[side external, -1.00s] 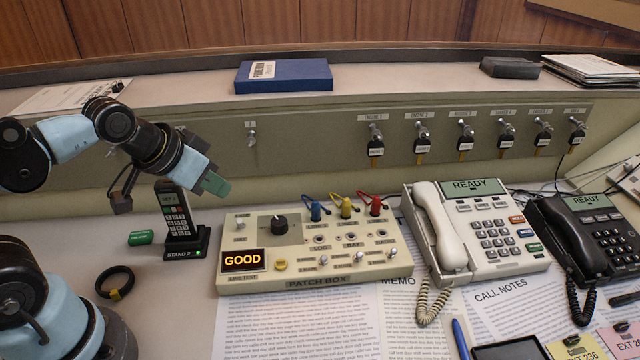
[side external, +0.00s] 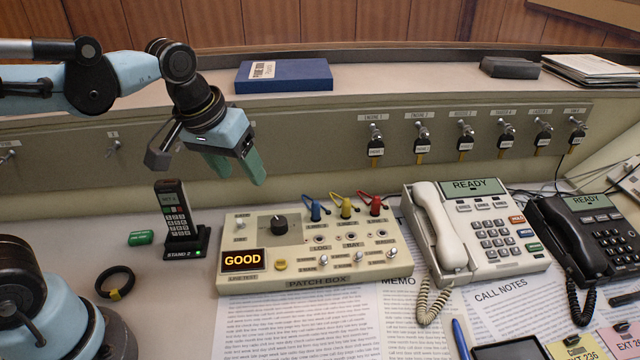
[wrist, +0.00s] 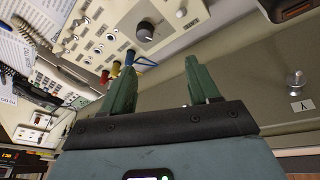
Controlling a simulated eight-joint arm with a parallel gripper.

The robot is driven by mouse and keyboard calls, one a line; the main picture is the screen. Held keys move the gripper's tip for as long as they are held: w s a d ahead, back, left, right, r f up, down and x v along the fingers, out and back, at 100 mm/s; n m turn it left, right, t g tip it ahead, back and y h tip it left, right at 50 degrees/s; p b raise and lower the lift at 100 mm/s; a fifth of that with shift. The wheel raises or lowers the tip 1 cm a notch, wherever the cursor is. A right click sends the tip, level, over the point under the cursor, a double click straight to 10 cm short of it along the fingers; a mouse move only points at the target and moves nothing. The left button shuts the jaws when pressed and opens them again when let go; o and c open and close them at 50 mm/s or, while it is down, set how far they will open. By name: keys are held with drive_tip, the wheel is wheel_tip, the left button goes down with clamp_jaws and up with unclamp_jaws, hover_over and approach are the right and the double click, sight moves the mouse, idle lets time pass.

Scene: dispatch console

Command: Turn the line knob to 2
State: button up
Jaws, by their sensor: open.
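The line knob is a round black knob (side external: 279,224) on the upper left of the beige patch box (side external: 230,284). Its pointer setting is too small to read. An amber display (side external: 243,260) on the box reads GOOD. My gripper (side external: 242,180) is open and empty, with green fingers pointing down, above and a little left of the knob and apart from it. In the wrist view the knob (wrist: 145,31) lies beyond the gap between the open fingers (wrist: 160,80), toward the top of the picture.
Blue (side external: 315,211), yellow (side external: 346,208) and red (side external: 375,206) plugs stand right of the knob. A handset in a stand (side external: 176,220) is to the left. A white phone (side external: 486,232) stands to the right. The key panel (side external: 300,135) rises behind.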

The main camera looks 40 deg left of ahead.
sight(279, 221)
drive_tip(key=w+d+n+g, duration=0.4)
drive_tip(key=w, duration=0.1)
drive_tip(key=shift+y, duration=0.3)
drive_tip(key=f, duration=1.2)
drive_tip(key=shift+a+f, duration=0.2)
drive_tip(key=shift+a, duration=0.2)
drive_tip(key=c, duration=1)
